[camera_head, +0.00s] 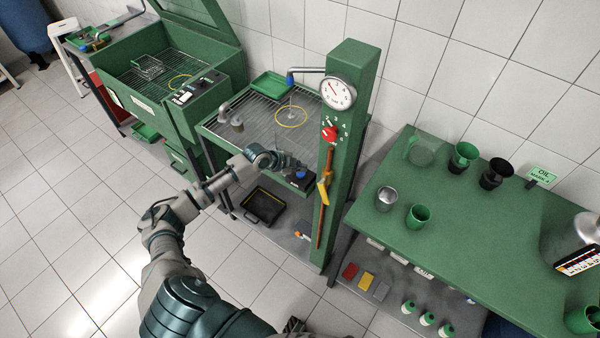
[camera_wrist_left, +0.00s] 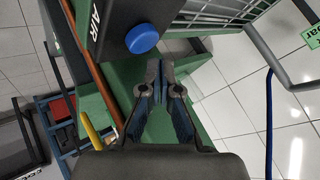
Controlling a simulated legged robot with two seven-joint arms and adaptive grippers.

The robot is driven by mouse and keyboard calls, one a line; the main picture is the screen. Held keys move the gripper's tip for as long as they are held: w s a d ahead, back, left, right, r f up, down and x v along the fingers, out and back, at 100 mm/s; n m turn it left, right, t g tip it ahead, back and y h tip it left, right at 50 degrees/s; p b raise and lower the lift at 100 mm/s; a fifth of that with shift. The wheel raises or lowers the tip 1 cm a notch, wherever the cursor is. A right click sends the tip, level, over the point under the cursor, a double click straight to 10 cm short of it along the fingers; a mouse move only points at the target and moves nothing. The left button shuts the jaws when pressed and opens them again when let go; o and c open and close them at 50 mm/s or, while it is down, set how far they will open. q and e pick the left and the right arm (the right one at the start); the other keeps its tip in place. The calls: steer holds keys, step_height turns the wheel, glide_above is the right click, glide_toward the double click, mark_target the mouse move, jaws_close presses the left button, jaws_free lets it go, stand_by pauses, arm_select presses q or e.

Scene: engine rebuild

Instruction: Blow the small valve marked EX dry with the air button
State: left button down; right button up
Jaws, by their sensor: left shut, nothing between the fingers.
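The blue air button (camera_wrist_left: 142,38) sits on a dark box marked AIR (camera_wrist_left: 110,20) in the left wrist view. In the head view the button (camera_head: 301,174) shows at the front edge of the grated bench. My left gripper (camera_head: 300,164) is beside it, and in the wrist view its fingertips (camera_wrist_left: 160,65) are together, empty, just below the button with a small gap visible. A yellow ring (camera_head: 291,117) lies on the grate under a blue-tipped nozzle (camera_head: 290,79). A small pale thing stands inside the ring; I cannot read an EX mark on it. My right gripper is not seen.
A green post with a gauge (camera_head: 338,93) and red knob (camera_head: 329,133) stands right of the grated bench (camera_head: 240,104). A green washer cabinet (camera_head: 150,98) is at left. A green table (camera_head: 470,225) with cups is at right. A black tray (camera_head: 264,206) lies below.

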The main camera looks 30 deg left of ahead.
mark_target(302, 175)
arm_select(q)
steer(key=r+p, duration=0.1)
steer(key=r, duration=0.1)
steer(key=r+p, duration=0.1)
steer(key=shift+d+r+p, duration=0.2)
steer(key=shift+d+p, duration=0.05)
steer(key=shift+p, duration=0.05)
steer(key=shift+a+r+p, duration=0.15)
steer(key=shift+r+p, duration=0.7)
steer(key=shift+r, duration=0.05)
steer(key=shift+a+f, duration=0.1)
steer(key=shift+f, duration=0.05)
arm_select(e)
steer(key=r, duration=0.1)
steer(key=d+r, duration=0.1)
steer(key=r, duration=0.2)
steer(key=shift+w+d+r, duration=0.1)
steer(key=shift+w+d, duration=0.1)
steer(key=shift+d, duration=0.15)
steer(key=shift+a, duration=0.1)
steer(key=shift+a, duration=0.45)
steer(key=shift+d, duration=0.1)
